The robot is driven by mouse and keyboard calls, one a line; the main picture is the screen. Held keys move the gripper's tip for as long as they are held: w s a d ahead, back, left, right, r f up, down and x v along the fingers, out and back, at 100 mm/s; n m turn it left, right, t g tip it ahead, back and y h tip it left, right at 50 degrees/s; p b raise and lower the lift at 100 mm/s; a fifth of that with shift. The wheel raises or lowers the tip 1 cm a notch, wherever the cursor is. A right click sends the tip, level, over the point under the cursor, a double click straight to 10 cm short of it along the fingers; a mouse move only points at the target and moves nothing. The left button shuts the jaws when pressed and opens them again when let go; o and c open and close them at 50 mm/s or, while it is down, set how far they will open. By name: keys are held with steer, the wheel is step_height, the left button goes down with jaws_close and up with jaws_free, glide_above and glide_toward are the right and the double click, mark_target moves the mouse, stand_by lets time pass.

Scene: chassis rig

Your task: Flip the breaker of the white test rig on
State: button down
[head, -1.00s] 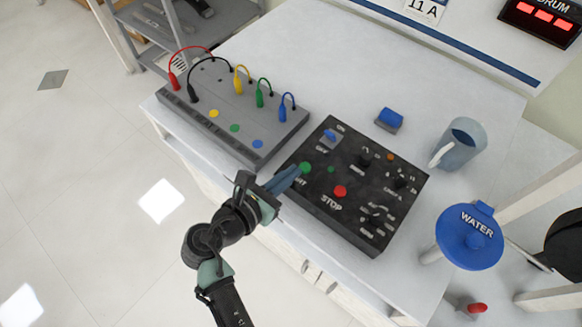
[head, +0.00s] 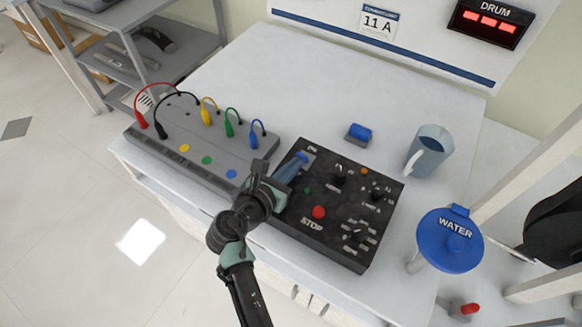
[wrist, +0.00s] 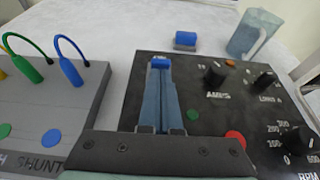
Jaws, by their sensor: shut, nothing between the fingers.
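The black control panel (head: 275,222) lies on the white bench. Its blue breaker lever (head: 303,156) is at the panel's upper left, beside the ON marking; the OFF marking is covered by my gripper. In the wrist view the lever (wrist: 160,62) shows just beyond my fingertips. My gripper (head: 296,165) is shut and empty, its blue-grey fingers reaching over the panel to the lever. Whether the fingertips touch the lever cannot be told. The fingers also fill the middle of the wrist view (wrist: 159,80).
A red stop button (head: 319,212) and several black knobs sit right of my fingers. A grey box (head: 204,141) with coloured leads is to the left.

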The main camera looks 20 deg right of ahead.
steer(key=shift+r, duration=0.1)
steer(key=shift+d+r+p, duration=0.1)
steer(key=shift+r+p, duration=0.15)
steer(key=shift+p, duration=0.65)
steer(key=shift+f, duration=0.1)
